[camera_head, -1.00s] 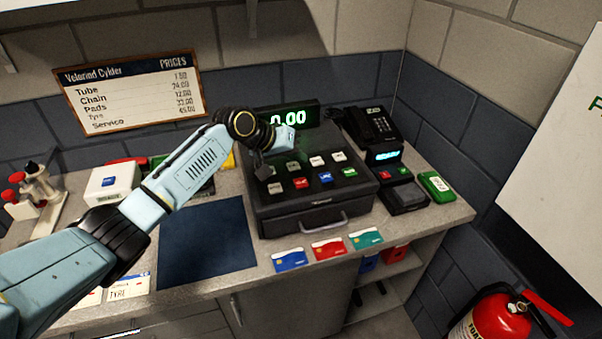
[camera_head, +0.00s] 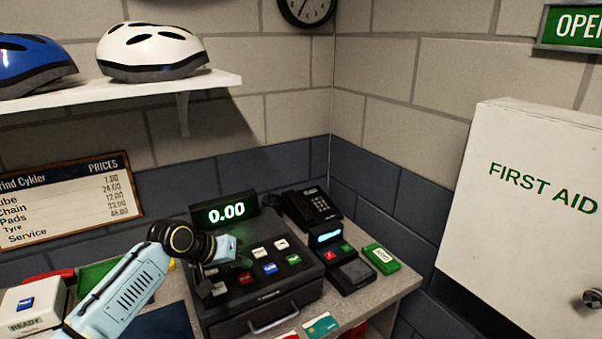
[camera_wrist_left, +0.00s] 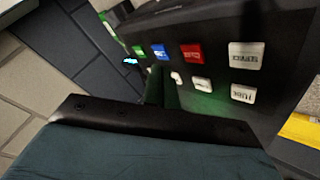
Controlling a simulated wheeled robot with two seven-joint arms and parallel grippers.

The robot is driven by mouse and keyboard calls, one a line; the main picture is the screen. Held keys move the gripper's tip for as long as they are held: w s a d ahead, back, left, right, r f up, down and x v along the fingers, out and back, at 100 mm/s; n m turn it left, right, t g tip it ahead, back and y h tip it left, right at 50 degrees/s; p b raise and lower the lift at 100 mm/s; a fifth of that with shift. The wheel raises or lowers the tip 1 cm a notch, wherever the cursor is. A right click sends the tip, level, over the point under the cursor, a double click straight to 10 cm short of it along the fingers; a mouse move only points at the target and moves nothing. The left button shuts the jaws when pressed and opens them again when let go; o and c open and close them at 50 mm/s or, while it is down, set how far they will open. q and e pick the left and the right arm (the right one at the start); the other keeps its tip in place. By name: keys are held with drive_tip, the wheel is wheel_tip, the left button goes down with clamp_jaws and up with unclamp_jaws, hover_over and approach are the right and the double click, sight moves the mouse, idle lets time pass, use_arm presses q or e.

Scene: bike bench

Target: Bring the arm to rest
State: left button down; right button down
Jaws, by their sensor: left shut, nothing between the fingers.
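My left arm comes in from the lower left in the head view. Its gripper (camera_head: 212,276) is shut and empty, at the left side of the black cash register (camera_head: 262,311), over or close to its keys. I cannot tell whether it touches them. The register display (camera_head: 226,212) reads 0.00. In the left wrist view the gripper (camera_wrist_left: 162,90) is seen end-on in front of the register's red, blue, green and white keys (camera_wrist_left: 192,54). My right gripper is not in view.
A card terminal (camera_head: 345,262), a black phone (camera_head: 309,208) and a green box (camera_head: 381,257) stand right of the register. A shelf (camera_head: 120,103) with helmets hangs above. A white first aid cabinet (camera_head: 530,205) is at the right. The counter's right end has little free room.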

use_arm(q)
drive_tip(key=s+d+f+m+g+y, duration=0.1)
drive_tip(key=s+d+f, duration=0.1)
drive_tip(key=s+f, duration=0.5)
drive_tip(key=s+d+f+m+g+y, duration=0.15)
drive_tip(key=s+f, duration=0.25)
drive_tip(key=s, duration=0.8)
drive_tip(key=s+a+y, duration=0.1)
drive_tip(key=s+a, duration=0.2)
drive_tip(key=s, duration=0.4)
drive_tip(key=s+a+r+y, duration=0.1)
drive_tip(key=s+a, duration=0.1)
drive_tip(key=s, duration=0.4)
drive_tip(key=s+a+y, duration=0.1)
drive_tip(key=s+a, duration=0.2)
drive_tip(key=s, duration=0.4)
wheel_tip(320, 180, down, 30)
drive_tip(key=s+g+b, duration=0.1)
drive_tip(key=b, duration=0.5)
drive_tip(key=s+a+f+g+b, duration=0.1)
drive_tip(key=s+f+b, duration=0.2)
drive_tip(key=s+f, duration=0.5)
drive_tip(key=s+a+f+b, duration=0.1)
drive_tip(key=s+f+b, duration=0.2)
drive_tip(key=s+f, duration=0.6)
wheel_tip(320, 180, down, 5)
drive_tip(key=shift+a+g+y+b, duration=0.3)
drive_tip(key=shift+g+y, duration=0.05)
